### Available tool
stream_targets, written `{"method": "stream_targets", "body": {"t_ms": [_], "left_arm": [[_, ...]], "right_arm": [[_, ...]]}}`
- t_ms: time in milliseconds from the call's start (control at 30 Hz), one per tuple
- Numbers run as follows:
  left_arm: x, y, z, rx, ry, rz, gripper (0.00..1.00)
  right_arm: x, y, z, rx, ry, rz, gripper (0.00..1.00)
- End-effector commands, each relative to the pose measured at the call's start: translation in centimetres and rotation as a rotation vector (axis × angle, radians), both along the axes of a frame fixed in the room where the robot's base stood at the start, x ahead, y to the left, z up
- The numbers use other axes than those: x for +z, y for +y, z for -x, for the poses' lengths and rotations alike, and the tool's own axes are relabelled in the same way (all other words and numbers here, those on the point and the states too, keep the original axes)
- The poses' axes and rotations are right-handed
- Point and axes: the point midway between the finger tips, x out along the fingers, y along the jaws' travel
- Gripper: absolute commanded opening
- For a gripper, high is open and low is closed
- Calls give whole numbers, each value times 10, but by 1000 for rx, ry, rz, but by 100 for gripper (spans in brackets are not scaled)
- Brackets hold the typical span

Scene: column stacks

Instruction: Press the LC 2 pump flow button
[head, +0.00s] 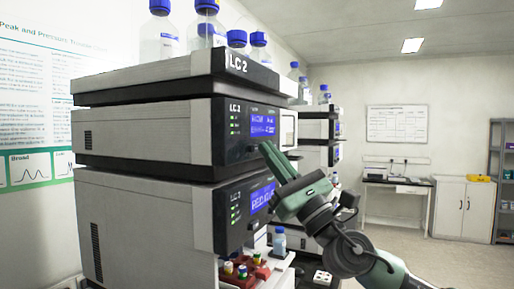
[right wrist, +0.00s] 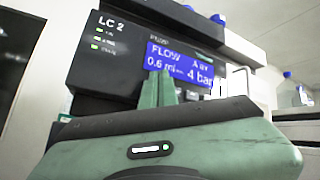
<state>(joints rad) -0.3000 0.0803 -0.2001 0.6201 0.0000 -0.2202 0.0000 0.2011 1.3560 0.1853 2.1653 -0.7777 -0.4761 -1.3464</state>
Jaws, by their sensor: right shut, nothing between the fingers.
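The LC 2 stack stands in the middle of the head view. Its upper module, the pump (head: 150,125), has a dark front labelled LC 2, green lights and a blue screen (head: 262,124). In the right wrist view the screen (right wrist: 180,62) reads FLOW, about 0.6 ml, and 4 bar. My right gripper (head: 267,147) is shut and empty, its fingertips at the pump front's lower edge, just below the screen. In the right wrist view the fingers (right wrist: 158,82) overlap the screen's lower left edge. I cannot make out the flow button; the fingers may hide it. Contact cannot be told. My left gripper is out of view.
A lower LC 2 module (head: 140,225) with its own screen sits beneath the pump. Blue-capped bottles (head: 207,25) stand on the top tray (head: 160,75). A red vial rack (head: 245,272) is below. More stacks stand behind; floor at right (head: 460,262) is clear.

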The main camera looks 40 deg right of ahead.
Motion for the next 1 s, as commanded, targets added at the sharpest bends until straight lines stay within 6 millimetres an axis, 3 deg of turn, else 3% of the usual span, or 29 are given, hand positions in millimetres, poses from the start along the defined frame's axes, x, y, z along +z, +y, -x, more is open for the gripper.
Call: {"method": "stream_targets", "body": {"t_ms": [1000], "left_arm": [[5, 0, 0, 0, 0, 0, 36]], "right_arm": [[-2, 2, -4, -1, 1, 1, 0]]}}
